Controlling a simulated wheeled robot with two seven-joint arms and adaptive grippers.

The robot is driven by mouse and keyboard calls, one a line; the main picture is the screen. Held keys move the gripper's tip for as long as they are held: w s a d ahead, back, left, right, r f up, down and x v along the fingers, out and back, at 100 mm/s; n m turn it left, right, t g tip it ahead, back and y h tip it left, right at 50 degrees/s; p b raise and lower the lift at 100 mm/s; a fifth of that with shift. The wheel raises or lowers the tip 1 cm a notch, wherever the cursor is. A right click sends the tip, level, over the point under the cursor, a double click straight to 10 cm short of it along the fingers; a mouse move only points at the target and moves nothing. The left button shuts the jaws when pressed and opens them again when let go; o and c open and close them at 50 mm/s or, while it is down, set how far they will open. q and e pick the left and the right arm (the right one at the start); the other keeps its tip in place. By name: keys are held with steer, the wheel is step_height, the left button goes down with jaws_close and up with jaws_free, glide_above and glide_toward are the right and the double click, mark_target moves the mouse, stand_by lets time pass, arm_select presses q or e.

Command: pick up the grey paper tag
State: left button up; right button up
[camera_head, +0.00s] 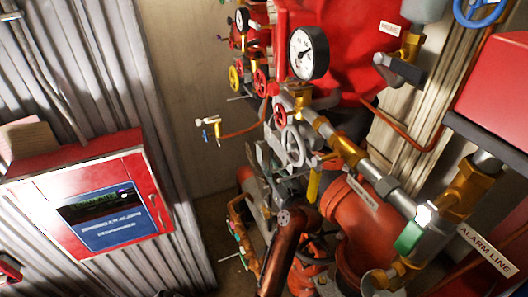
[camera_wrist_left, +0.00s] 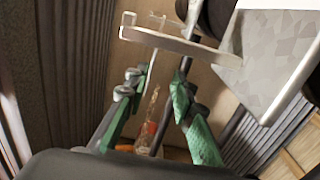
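I cannot make out the grey paper tag with certainty in either view. In the left wrist view my left gripper (camera_wrist_left: 157,84) shows two green-padded fingers standing apart, with no tag seen between them. A thin pale strip and an orange thing show beyond the gap, blurred. In the head view the gripper is hard to separate from the grey and dark parts among the valves at the centre. My right gripper is in neither view.
A red alarm cabinet (camera_head: 150,185) is on the corrugated wall at left. Pipes, a gauge (camera_head: 308,52), and handwheels crowd the centre. An "ALARM LINE" label (camera_head: 486,248) is at right. In the wrist view a pale bar (camera_wrist_left: 178,43) and grey panel (camera_wrist_left: 268,50) lie beyond the fingers.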

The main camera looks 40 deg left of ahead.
mark_target(261, 157)
arm_select(q)
steer(key=x, duration=0.1)
steer(key=p+x, duration=0.1)
steer(key=x, duration=0.1)
steer(key=s+x, duration=0.1)
steer(key=x, duration=0.1)
steer(key=shift+w+a+r, duration=0.1)
steer(key=shift+a+r, duration=0.2)
steer(key=shift+a, duration=0.1)
steer(key=shift+w+a+f+p, duration=0.1)
steer(key=shift+w+a+p, duration=0.2)
steer(key=shift+a, duration=0.25)
steer(key=shift+s+d, duration=0.1)
jaws_close()
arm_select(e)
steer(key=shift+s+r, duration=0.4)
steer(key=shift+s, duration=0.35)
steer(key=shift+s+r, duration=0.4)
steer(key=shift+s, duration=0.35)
